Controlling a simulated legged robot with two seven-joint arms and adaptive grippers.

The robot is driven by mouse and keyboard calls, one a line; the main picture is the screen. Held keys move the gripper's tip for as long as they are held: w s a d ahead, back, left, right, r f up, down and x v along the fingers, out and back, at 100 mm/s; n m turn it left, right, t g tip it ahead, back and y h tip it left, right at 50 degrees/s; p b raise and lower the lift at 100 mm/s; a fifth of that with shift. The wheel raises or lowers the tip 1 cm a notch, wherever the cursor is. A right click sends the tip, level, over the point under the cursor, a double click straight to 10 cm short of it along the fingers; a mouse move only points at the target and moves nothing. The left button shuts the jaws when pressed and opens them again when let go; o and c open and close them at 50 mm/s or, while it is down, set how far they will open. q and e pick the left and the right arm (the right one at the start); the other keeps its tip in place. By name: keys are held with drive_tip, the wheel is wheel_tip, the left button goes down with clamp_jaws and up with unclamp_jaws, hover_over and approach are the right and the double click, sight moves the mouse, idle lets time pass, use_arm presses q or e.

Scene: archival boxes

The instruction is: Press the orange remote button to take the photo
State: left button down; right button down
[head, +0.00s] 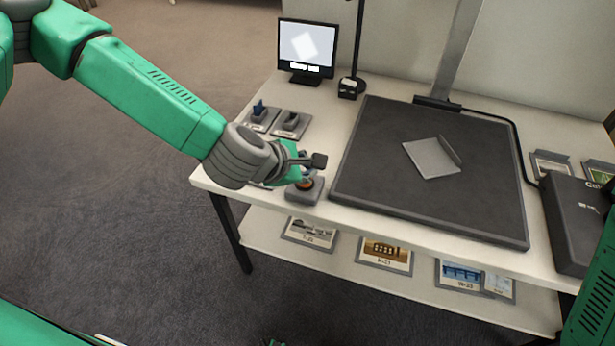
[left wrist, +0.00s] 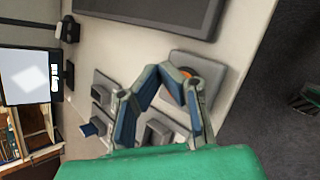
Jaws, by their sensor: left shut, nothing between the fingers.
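The orange remote button (head: 305,184) sits on a grey base (head: 304,195) near the front left edge of the table. In the left wrist view the orange button (left wrist: 187,73) shows partly, just beyond the fingertips. My left gripper (head: 306,172) is shut and empty, with its fingertips at the button; whether they touch it I cannot tell. The left wrist view shows the same closed fingers (left wrist: 167,72) in front of the grey base (left wrist: 212,72). My right gripper is not in view; only part of my right arm shows at the right edge.
A dark copy board (head: 370,180) carries a grey folder (head: 430,160). A monitor (head: 306,48) shows a pale shape at the back. Grey switch blocks (head: 291,124) stand left of the board. A dark box (head: 575,225) stands at the right. Framed pictures (head: 385,254) lie on the lower shelf.

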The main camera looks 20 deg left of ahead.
use_arm(q)
drive_tip(key=shift+f, duration=0.25)
drive_tip(key=shift+a+f, duration=0.1)
drive_tip(key=shift+f, duration=0.05)
drive_tip(key=shift+a+f, duration=0.1)
drive_tip(key=shift+a, duration=0.65)
drive_tip(key=shift+d, duration=0.65)
drive_tip(key=shift+a+f+b, duration=0.35)
drive_tip(key=shift+a+f, duration=0.05)
drive_tip(key=shift+a, duration=0.1)
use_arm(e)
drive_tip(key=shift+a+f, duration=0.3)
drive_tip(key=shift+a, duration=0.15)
use_arm(q)
drive_tip(key=shift+d+f, duration=0.1)
drive_tip(key=shift+d, duration=0.25)
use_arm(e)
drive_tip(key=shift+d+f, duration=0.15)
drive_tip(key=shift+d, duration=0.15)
